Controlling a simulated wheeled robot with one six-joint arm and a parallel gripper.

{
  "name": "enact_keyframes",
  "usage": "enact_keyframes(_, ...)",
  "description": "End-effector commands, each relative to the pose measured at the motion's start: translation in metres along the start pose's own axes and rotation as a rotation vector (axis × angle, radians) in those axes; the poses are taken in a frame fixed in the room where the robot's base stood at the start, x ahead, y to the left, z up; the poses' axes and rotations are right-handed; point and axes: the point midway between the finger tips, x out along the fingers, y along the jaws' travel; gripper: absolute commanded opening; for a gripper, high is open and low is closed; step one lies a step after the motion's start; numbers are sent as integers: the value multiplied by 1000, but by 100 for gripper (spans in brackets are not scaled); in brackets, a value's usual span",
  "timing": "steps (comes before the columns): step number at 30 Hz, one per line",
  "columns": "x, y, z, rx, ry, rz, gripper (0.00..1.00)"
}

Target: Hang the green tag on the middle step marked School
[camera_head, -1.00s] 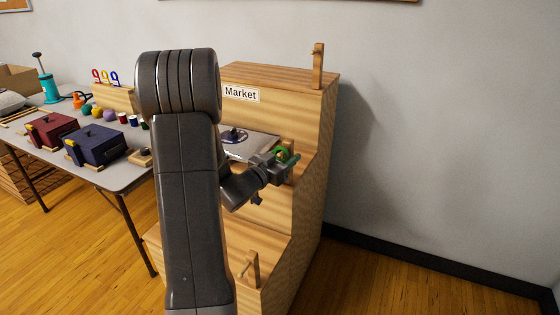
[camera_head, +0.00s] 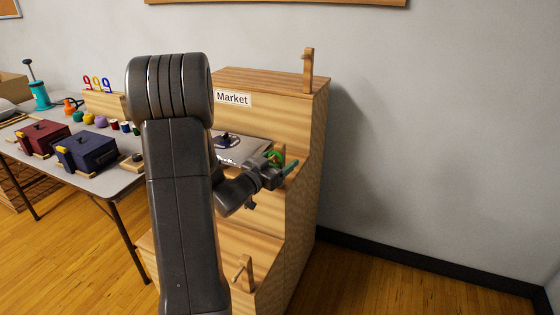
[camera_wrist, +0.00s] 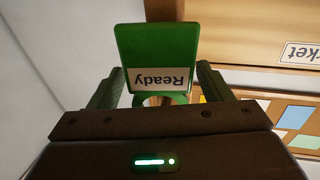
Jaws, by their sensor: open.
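The green tag (camera_wrist: 157,45), with an upside-down "Ready" label, lies between the fingers of my gripper (camera_wrist: 158,85) in the wrist view. Its ring (camera_wrist: 175,98) is at the palm end, partly hidden. The fingers stand apart, with gaps beside the tag. In the head view, my gripper (camera_head: 282,166) is at the right end of the wooden stepped stand's (camera_head: 300,200) middle step, with the tag's green ring (camera_head: 275,156) showing there. I cannot tell whether the ring is around a peg. The School label is not visible; my arm covers part of the stand.
The top step has a Market label (camera_head: 232,99) and a wooden peg post (camera_head: 308,70). Another post (camera_head: 245,272) stands on the lowest step. A grey table (camera_head: 115,179) at left holds a red box (camera_head: 43,138), a blue box (camera_head: 87,151) and craft items. The floor at right is clear.

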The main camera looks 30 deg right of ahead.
Motion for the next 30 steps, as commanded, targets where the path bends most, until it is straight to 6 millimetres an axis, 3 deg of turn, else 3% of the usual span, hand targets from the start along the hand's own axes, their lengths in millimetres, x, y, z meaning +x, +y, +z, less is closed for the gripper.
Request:
enact_keyframes(5,-19,-1,0,0,-1,-4,72)
enact_keyframes(18,-113,0,0,-1,-1,-4,72)
enact_keyframes(24,-132,0,0,0,0,0,72)
enact_keyframes(30,-137,1,0,0,0,1,72)
